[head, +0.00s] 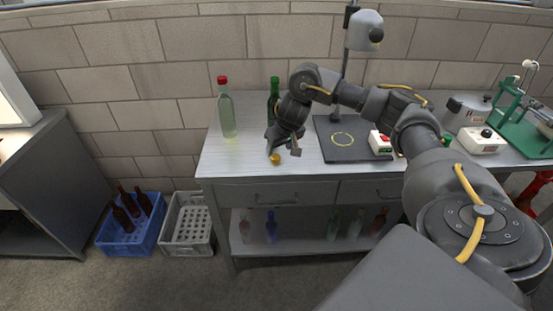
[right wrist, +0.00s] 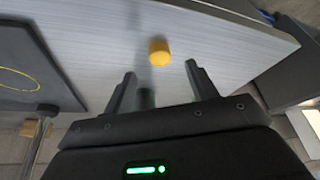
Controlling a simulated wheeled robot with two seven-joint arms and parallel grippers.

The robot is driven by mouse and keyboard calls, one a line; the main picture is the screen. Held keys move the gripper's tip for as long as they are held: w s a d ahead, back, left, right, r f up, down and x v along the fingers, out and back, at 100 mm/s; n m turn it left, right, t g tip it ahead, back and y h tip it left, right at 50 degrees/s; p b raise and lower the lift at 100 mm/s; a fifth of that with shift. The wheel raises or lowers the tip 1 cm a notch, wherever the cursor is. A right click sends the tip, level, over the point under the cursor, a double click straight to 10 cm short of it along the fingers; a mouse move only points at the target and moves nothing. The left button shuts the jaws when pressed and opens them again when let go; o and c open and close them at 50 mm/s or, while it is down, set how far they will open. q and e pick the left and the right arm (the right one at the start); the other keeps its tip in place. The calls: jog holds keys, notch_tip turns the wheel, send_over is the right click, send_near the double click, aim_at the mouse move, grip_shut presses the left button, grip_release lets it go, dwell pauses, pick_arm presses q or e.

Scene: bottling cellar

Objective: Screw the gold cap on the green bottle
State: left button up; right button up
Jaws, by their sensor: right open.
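The gold cap (head: 275,158) rests on the grey bench near its front edge; it also shows in the right wrist view (right wrist: 159,51), just beyond and between the fingertips. My right gripper (head: 283,149) is open and empty, low above the bench beside the cap. The wrist view shows both its fingers (right wrist: 160,76) spread apart with the cap ahead of them. The green bottle (head: 274,88) stands upright behind my right gripper; its lower part is hidden by the wrist. A dark greenish patch shows between the finger bases in the wrist view, unclear. My left gripper is not in view.
A clear bottle with a red cap (head: 227,115) stands at the bench's left. A dark mat with a yellow ring (head: 327,152), a lamp (head: 364,30) and a white box (head: 380,143) are to the right. Crates (head: 186,243) stand on the floor. The bench's front left is clear.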

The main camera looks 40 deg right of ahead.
aim_at(276, 157)
jog(key=b+x, duration=0.2)
jog(key=x, duration=0.2)
jog(key=shift+w+f, duration=0.1)
jog(key=shift+f, duration=0.2)
jog(key=shift+w+d+f, duration=0.1)
jog(key=shift+w+f, duration=0.1)
jog(key=shift+f, duration=0.1)
jog(key=shift+r, duration=0.1)
jog(key=c, duration=1.1)
